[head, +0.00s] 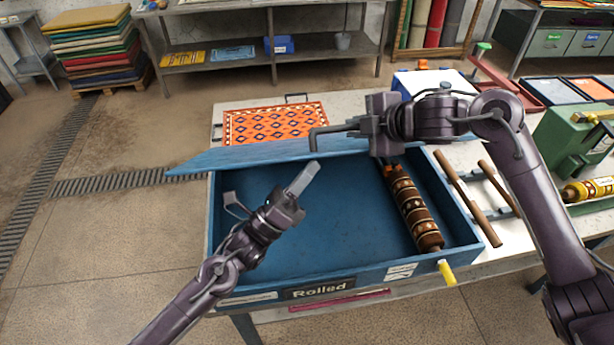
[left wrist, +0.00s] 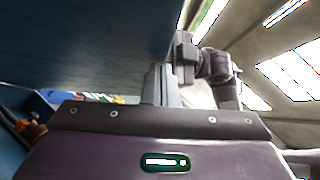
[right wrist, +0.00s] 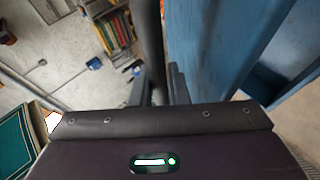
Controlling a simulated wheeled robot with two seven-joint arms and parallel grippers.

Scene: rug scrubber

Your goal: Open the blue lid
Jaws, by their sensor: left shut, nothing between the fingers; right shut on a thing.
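The blue lid (head: 270,156) is raised along the back of the blue box (head: 345,272) labelled "Rolled", seen nearly edge-on. The box interior is in view. My right gripper (head: 362,132) is shut on a dark bent bar (head: 328,131) by the lid's right part. In the right wrist view the bar (right wrist: 152,45) runs between the fingers, beside the blue lid (right wrist: 215,45). My left gripper (head: 303,177) is shut and empty over the box, in front of the lid. In the left wrist view the lid (left wrist: 85,45) fills the upper left, close to the fingers.
A patterned rolled rug (head: 412,208) lies in the box's right part. A yellow handle (head: 446,272) sticks out at its front right corner. An orange rug (head: 275,124) lies behind the lid. Wooden rollers (head: 466,197) and a green machine (head: 575,140) stand to the right.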

